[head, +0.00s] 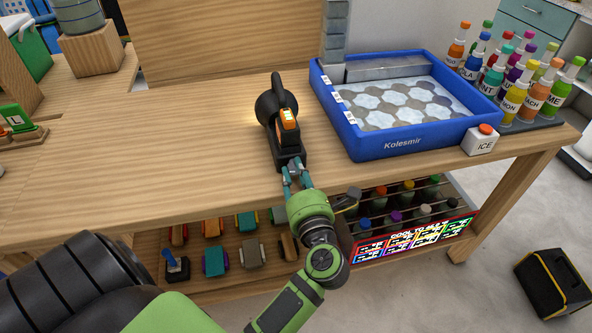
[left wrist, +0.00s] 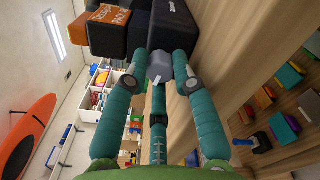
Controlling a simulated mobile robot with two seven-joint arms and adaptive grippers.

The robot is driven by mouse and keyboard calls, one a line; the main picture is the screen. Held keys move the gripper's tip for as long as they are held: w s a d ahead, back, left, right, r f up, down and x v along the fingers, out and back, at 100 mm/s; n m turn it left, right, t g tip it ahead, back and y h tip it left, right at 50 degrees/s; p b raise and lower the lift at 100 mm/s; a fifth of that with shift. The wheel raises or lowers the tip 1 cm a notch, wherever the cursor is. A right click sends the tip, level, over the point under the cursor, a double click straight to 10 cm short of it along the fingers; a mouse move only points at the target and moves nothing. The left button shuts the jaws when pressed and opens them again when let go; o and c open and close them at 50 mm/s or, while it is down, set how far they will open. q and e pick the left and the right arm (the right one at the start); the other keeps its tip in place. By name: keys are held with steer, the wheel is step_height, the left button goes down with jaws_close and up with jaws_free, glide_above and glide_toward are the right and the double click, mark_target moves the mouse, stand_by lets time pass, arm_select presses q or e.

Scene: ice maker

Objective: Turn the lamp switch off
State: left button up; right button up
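The black lamp (head: 268,108) with an orange top block stands near the front edge of the wooden table. It also shows at the top of the left wrist view (left wrist: 177,22). A small grey block, apparently the lamp's switch (left wrist: 160,66), sits between my left fingertips. My left gripper (head: 292,175) is at the lamp's near end, its teal fingers parted on either side of that block. In the left wrist view the gripper (left wrist: 159,75) has a gap between its fingers; whether the tips touch the block is unclear. My right gripper is not in view.
A blue tray (head: 395,147) of hexagonal pieces lies right of the lamp. A white ICE button box (head: 481,140) and several bottles (head: 510,95) stand further right. A lower shelf (head: 260,262) holds toy-like items. The table (head: 150,150) left of the lamp is clear.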

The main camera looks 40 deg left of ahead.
arm_select(q)
steer(key=shift+f+n+b, duration=0.1)
steer(key=shift+n+b, duration=1.4)
steer(key=shift+n, duration=0.2)
